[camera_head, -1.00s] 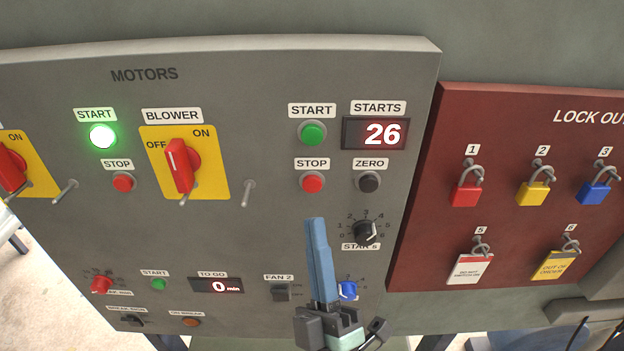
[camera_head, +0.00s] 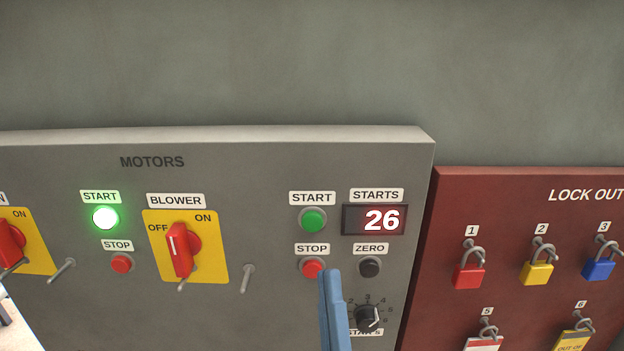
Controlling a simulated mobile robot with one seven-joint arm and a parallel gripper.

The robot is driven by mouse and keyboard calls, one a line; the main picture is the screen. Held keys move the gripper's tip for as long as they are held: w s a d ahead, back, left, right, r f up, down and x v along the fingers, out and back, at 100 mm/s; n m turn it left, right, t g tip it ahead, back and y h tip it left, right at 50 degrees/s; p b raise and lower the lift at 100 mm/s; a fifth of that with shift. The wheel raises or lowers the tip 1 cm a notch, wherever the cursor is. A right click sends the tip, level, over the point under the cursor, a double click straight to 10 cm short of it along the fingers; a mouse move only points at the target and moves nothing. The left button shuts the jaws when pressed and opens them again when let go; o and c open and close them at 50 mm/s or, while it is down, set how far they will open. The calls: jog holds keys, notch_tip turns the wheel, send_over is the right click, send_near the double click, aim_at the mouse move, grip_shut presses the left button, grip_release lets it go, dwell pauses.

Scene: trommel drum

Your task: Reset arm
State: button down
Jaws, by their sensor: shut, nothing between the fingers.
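My gripper (camera_head: 333,290) shows at the bottom of the head view as blue fingers pressed together, pointing up. It is shut and nothing shows between the fingers. Its tip is in front of the panel, at the lower right edge of the red STOP button (camera_head: 312,267) and left of the dark ZERO button (camera_head: 369,267). Whether it touches the panel cannot be told. The rest of my gripper and arm is below the picture. The black STARS knob (camera_head: 369,317) is just right of the fingers.
The grey MOTORS panel (camera_head: 130,310) carries a lit START button (camera_head: 105,218), a red BLOWER switch (camera_head: 182,252), a green START button (camera_head: 313,220) and a display (camera_head: 375,220) reading 26. A red lock-out board (camera_head: 510,220) with several padlocks stands at right. The wall above is bare.

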notch_tip(320, 180, up, 17)
jog(key=d+m+h, duration=0.2)
jog(key=m+h, duration=0.3)
jog(key=m, duration=0.2)
jog(key=s+a+r+m, duration=0.2)
jog(key=s+r, duration=0.1)
jog(key=r, duration=0.3)
jog(key=s+a+r+m+y, duration=0.1)
jog(key=s+a+r+m, duration=0.1)
jog(key=r, duration=0.5)
jog(key=shift+s+r+m, duration=0.2)
jog(key=shift+s+m, duration=0.6)
jog(key=shift+s, duration=0.15)
jog(key=c, duration=1.5)
grip_release()
jog(key=shift+c, duration=0.2)
